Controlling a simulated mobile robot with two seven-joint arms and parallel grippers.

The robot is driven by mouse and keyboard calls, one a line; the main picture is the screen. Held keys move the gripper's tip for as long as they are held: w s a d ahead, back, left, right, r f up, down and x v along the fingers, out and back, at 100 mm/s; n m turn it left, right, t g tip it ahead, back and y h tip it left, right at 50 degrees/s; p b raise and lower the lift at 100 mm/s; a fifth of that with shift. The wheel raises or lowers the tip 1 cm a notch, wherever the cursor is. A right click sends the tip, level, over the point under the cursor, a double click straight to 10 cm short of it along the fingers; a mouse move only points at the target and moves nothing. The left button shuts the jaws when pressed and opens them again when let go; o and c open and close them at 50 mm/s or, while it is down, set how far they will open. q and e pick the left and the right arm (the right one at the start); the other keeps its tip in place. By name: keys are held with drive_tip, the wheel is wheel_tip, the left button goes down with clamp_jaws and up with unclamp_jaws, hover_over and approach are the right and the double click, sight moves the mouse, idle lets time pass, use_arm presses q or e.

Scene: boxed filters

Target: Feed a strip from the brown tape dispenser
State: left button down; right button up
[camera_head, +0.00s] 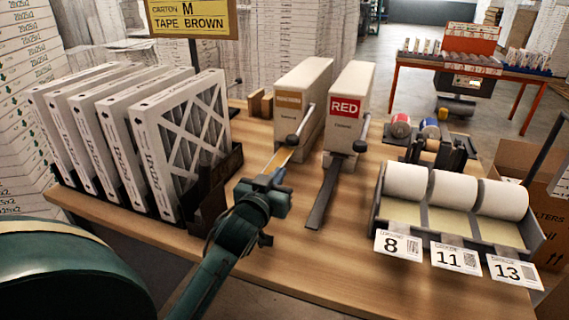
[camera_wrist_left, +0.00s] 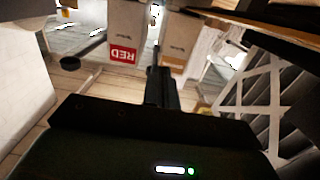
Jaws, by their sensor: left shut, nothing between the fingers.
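The brown tape dispenser (camera_head: 302,88) is a tall white box with a brown label and a lever with a black knob (camera_head: 292,140) at its front. It stands left of the red-labelled dispenser (camera_head: 350,92). My left gripper (camera_head: 284,162) is shut and empty, just in front of the brown dispenser and below the knob; I cannot tell whether it touches. The wrist view shows the brown dispenser (camera_wrist_left: 175,45) upside down beyond the fingers (camera_wrist_left: 160,78). A small yellowish sliver lies by the fingertips, too small to identify. My right gripper is not in view.
A sign (camera_head: 190,18) reads "CARTON M TAPE BROWN". Several boxed filters (camera_head: 150,160) stand in a rack at left. A tray (camera_head: 540,240) with white rolls (camera_head: 452,190) and number cards is at right. Red and blue rolls (camera_head: 400,126) sit behind it. Bare tabletop (camera_head: 300,255) lies in front.

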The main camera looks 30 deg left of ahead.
use_arm(q)
drive_tip(key=v, duration=0.3)
drive_tip(key=shift+s+f, duration=0.2)
drive_tip(key=shift+f, duration=0.1)
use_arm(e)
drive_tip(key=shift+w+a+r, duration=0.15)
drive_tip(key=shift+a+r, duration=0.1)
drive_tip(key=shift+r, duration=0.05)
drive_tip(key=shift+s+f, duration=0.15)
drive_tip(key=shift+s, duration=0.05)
